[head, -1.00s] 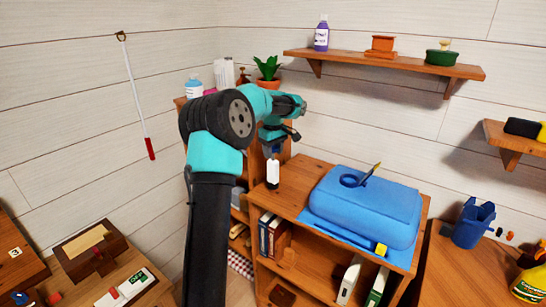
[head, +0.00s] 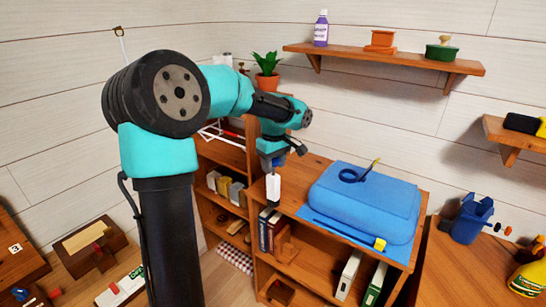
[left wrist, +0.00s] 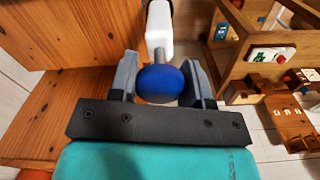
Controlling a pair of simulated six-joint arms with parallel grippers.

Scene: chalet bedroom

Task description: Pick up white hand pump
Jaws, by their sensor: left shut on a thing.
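The white hand pump (head: 273,188) has a white body and a blue ball-shaped knob (left wrist: 160,85). My left gripper (head: 272,158) comes down on it from above at the left end of the wooden cabinet top. In the left wrist view, the gripper's two fingers (left wrist: 159,72) are shut on the blue knob from both sides. The pump's white body (left wrist: 159,24) extends beyond the fingers. In the head view the pump looks upright; whether its base is clear of the wood cannot be told. My right gripper is not in view.
A blue bag (head: 366,205) with a dark ring and a yellow-tipped item on it fills most of the cabinet top (head: 300,187). A potted plant (head: 266,72) stands behind my left arm.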

